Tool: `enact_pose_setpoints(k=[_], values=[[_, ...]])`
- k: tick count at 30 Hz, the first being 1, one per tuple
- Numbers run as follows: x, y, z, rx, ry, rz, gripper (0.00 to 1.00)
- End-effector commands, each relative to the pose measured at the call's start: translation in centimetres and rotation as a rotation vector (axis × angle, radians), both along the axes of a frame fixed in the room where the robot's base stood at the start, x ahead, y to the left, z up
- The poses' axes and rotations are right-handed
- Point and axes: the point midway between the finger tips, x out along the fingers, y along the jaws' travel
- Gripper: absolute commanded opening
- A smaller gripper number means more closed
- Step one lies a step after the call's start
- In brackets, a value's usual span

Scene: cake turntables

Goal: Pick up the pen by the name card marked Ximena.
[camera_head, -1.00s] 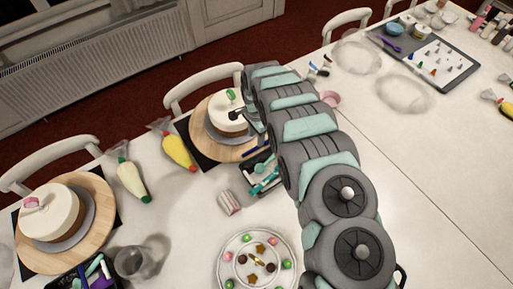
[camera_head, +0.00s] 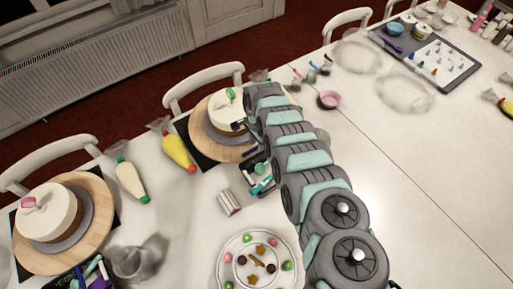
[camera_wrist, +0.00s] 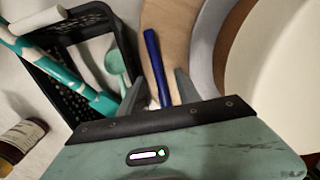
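A blue pen (camera_wrist: 154,55) shows in the wrist view, between the two spread fingers of my gripper (camera_wrist: 158,88). The fingers stand apart, with gaps beside the pen; whether they touch it I cannot tell. In the head view the pen (camera_head: 250,152) is a short blue stroke by the wooden turntable (camera_head: 203,138), below the dark end of my gripper (camera_head: 240,125). No name card reading Ximena is legible in either view; my arm covers part of this area.
A black basket (camera_wrist: 62,88) with teal tools stands left of the pen in the wrist view. A white-topped cake (camera_head: 228,106) sits on the turntable.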

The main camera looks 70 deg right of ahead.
Motion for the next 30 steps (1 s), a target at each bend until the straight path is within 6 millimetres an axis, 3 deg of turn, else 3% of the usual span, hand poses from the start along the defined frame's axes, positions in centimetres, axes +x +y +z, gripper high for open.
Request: enact_pose_setpoints(k=[3, 17, 30], values=[[0.0, -0.01, 0.04, 0.0, 0.0, 0.0, 0.38], [0.01, -0.04, 0.06, -0.001, -0.001, 0.0, 0.01], [0.0, -0.05, 0.06, -0.001, 0.0, 0.0, 0.0]])
